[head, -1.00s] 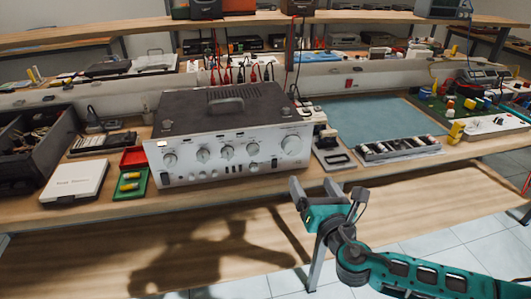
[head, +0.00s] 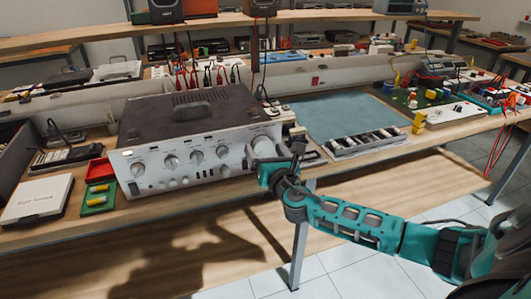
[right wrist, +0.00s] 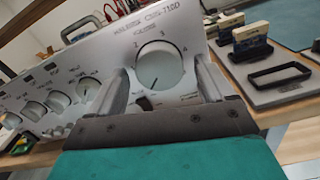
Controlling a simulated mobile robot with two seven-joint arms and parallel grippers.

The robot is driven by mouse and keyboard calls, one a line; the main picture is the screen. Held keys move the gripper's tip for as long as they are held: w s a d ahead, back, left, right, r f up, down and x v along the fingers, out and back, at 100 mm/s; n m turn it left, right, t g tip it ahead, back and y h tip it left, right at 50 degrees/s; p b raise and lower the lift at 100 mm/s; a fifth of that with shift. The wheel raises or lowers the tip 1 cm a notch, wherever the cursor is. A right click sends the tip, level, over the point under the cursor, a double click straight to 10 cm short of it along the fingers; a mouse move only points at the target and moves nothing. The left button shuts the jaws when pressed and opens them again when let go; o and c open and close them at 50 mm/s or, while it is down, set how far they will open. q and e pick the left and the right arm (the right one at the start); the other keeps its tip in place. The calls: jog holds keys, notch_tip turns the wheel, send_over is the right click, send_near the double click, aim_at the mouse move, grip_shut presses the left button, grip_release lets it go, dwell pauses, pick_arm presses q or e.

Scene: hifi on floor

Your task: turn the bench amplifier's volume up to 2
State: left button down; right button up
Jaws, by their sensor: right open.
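The bench amplifier (head: 180,115) is a grey-topped box with a silver front, standing on the bench. Its large volume knob (right wrist: 158,63) is at the right end of the front, with printed numbers above it. A short dark line shows low on the knob's face, away from those numbers. My right gripper (right wrist: 161,78) is open, with one finger left and one right of the knob. I cannot tell whether either finger touches it. In the head view the right gripper (head: 266,165) partly covers the knob. My left gripper is not in view.
Smaller knobs (head: 196,157) line the front left of the volume knob. The floor in front is open.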

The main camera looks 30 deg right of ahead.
jog(key=shift+w, duration=0.1)
jog(key=shift+c, duration=0.5)
jog(key=c, duration=1)
jog(key=shift+o, duration=0.2)
